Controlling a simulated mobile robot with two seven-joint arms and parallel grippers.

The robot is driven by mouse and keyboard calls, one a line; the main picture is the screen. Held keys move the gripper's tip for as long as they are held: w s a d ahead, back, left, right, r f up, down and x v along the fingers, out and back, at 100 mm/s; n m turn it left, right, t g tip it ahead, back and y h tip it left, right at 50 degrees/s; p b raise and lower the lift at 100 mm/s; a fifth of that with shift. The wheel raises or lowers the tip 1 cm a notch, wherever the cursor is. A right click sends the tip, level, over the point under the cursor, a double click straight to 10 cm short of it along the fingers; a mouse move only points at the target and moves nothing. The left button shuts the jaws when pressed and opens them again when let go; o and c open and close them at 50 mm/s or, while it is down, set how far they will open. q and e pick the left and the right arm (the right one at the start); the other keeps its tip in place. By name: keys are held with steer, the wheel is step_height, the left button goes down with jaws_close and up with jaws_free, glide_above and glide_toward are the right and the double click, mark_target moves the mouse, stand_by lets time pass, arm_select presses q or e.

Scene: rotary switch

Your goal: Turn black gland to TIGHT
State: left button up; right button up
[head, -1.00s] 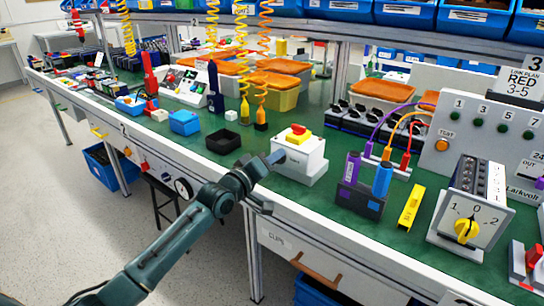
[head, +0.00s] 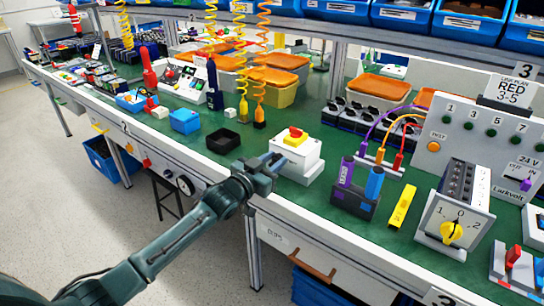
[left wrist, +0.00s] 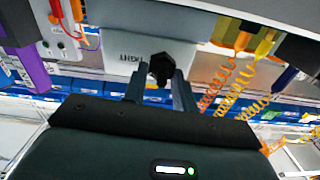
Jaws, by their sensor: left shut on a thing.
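A pale grey box (head: 297,158) with a red and yellow push button (head: 294,136) on top stands near the table's front edge in the head view. In the left wrist view the black gland (left wrist: 162,66) sticks out of the box's face (left wrist: 185,50). A small label (left wrist: 132,60), upside down and seeming to read TIGHT, is beside it. My left gripper (head: 275,162) is at the box's left side. Its fingers (left wrist: 160,88) are on both sides of the gland and shut on it. In the head view the gripper hides the gland. My right gripper is not in view.
A black open tray (head: 223,141) lies left of the box. A dark holder (head: 354,203) with purple and blue tools, a yellow bar (head: 403,206) and a rotary switch unit (head: 453,220) stand to the right. Coiled cords hang behind.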

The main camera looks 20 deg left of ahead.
arm_select(q)
steer(key=m+p, duration=0.1)
steer(key=m, duration=0.4)
steer(key=shift+d, duration=0.15)
stand_by(0.4)
steer(key=o, duration=1)
steer(key=shift+c, duration=0.2)
steer(key=shift+s, duration=0.2)
steer(key=v, duration=1.3)
steer(key=shift+p, duration=0.45)
